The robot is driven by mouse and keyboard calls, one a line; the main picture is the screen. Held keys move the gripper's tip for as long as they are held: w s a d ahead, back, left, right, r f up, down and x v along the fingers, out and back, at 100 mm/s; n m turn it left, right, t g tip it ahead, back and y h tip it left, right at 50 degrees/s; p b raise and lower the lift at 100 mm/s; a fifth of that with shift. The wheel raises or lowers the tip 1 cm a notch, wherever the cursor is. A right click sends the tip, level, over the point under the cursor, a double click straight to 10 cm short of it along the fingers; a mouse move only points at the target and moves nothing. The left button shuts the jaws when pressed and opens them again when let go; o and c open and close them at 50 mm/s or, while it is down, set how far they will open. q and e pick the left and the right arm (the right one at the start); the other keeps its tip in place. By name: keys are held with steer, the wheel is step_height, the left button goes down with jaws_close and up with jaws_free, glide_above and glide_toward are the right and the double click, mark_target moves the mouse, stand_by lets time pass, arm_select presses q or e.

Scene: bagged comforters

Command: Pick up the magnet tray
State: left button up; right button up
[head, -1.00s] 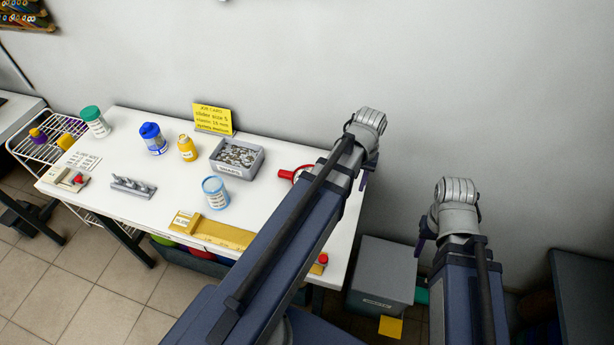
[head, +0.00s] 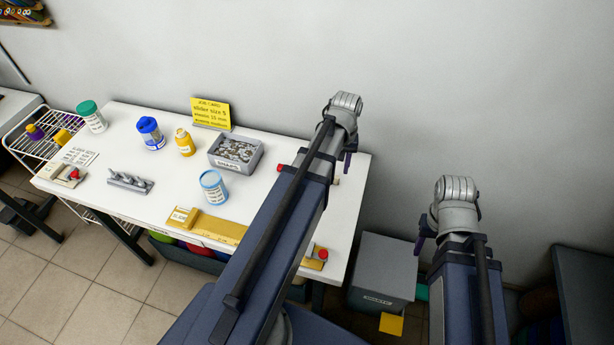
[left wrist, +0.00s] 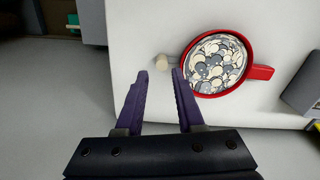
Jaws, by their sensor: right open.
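The magnet tray looks like a round red-rimmed dish (left wrist: 261,72) full of shiny discs, with a red tab on its right, in the left wrist view. In the head view it is mostly hidden behind my left arm, with a bit of red (head: 283,168) showing. My left gripper (left wrist: 164,77) is open and empty. Its right fingertip appears close to the dish's left rim; whether they touch is unclear. My left gripper is also partly visible in the head view (head: 348,160). My right gripper (head: 421,243) is open, right of the table and away from the tray.
A small pale knob (left wrist: 161,62) stands left of the dish. A grey box (head: 382,270) is on the floor.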

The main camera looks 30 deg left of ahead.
mark_target(337, 177)
arm_select(q)
step_height(337, 177, down, 5)
steer(key=b, duration=0.5)
steer(key=shift+s+a+f, duration=0.1)
steer(key=shift+s+f, duration=0.05)
jaws_close()
